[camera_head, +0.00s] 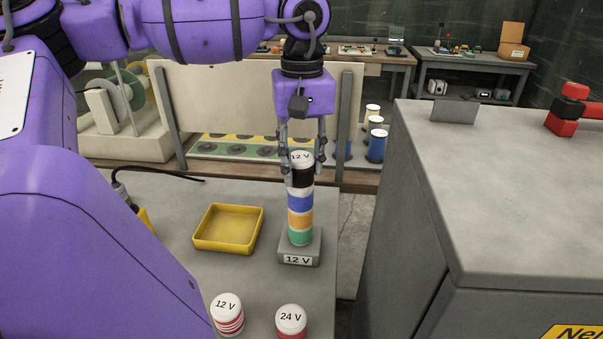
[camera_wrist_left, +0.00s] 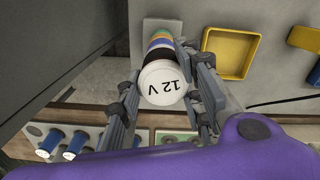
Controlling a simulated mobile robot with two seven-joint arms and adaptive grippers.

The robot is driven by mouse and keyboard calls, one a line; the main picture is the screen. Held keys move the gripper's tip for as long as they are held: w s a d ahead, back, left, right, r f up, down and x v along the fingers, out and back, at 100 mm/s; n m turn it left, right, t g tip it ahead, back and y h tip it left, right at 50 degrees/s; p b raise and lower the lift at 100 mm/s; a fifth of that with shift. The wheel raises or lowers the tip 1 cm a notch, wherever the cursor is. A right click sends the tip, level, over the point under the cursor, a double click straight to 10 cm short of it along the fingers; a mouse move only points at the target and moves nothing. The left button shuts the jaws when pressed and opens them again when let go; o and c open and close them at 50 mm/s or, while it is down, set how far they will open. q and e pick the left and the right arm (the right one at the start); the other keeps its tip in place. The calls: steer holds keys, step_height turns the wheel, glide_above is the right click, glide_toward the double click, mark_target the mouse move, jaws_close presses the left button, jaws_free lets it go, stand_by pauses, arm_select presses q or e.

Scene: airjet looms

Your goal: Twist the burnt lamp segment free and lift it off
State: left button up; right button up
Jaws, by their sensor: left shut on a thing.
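A stack lamp stands upright on a grey base (camera_head: 300,258) labelled 12 V, with blue (camera_head: 300,202), orange and green (camera_head: 300,236) bands. Its top segment (camera_head: 302,178) is dark with a white cap marked 12 V; the cap faces the camera in the left wrist view (camera_wrist_left: 163,84). My left gripper (camera_head: 305,170) points down from above and is shut on this top segment, one finger on each side. The segment sits in line on the stack with no visible gap. My right gripper is not in view.
A yellow tray (camera_head: 228,228) lies empty left of the lamp. Two loose capped segments stand in front, one marked 12 V (camera_head: 227,313) and one 24 V (camera_head: 291,320). A tall grey cabinet (camera_head: 480,190) stands close on the right. A beige panel (camera_head: 220,100) is behind.

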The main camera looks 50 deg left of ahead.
arm_select(q)
steer(key=n, duration=0.3)
steer(key=shift+a+n, duration=0.1)
steer(key=shift+n, duration=0.3)
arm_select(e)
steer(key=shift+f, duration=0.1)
arm_select(q)
steer(key=shift+r, duration=1)
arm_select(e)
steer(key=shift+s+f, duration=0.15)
arm_select(q)
steer(key=shift+b, duration=0.3)
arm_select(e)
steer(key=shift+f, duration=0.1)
